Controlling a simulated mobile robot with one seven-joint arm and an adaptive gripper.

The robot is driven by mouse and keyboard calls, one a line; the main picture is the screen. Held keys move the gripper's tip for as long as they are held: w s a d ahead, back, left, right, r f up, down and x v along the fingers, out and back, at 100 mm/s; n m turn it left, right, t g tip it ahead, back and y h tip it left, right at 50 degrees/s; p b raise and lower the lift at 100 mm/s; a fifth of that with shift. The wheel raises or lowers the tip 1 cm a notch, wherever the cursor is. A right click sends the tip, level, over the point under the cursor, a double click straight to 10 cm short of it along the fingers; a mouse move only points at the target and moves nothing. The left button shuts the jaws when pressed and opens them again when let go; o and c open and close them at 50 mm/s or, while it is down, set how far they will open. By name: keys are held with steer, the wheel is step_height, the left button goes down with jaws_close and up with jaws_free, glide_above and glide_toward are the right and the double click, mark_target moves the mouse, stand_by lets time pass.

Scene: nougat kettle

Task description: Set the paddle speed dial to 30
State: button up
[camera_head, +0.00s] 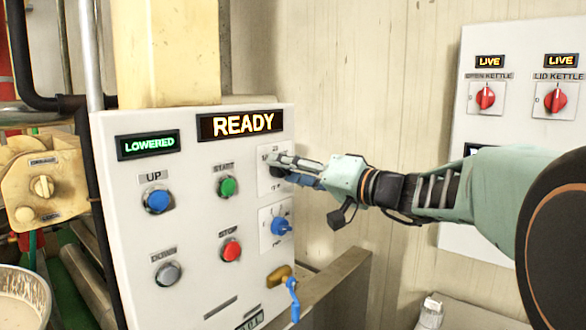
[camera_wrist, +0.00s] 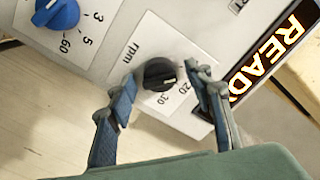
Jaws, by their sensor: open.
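The paddle speed dial is a black knob (camera_wrist: 159,74) on a white plate marked rpm, with 20 and 30 printed beside it in the wrist view. Where its pointer stands I cannot tell. In the head view my gripper hides most of it, and only its plate (camera_head: 265,186) shows clearly. My gripper (camera_head: 277,164) is at the panel's right side, in front of this plate. In the wrist view my gripper (camera_wrist: 160,78) is open, with one blue-padded finger on each side of the knob. Whether the fingers touch it I cannot tell.
The control panel (camera_head: 190,265) has a blue dial (camera_head: 282,226) below, a green start button (camera_head: 227,187), a red stop button (camera_head: 231,250) and a READY display (camera_head: 240,124). A box with red switches (camera_head: 485,98) hangs at right.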

steer(key=c, duration=1.2)
steer(key=shift+o, duration=0.2)
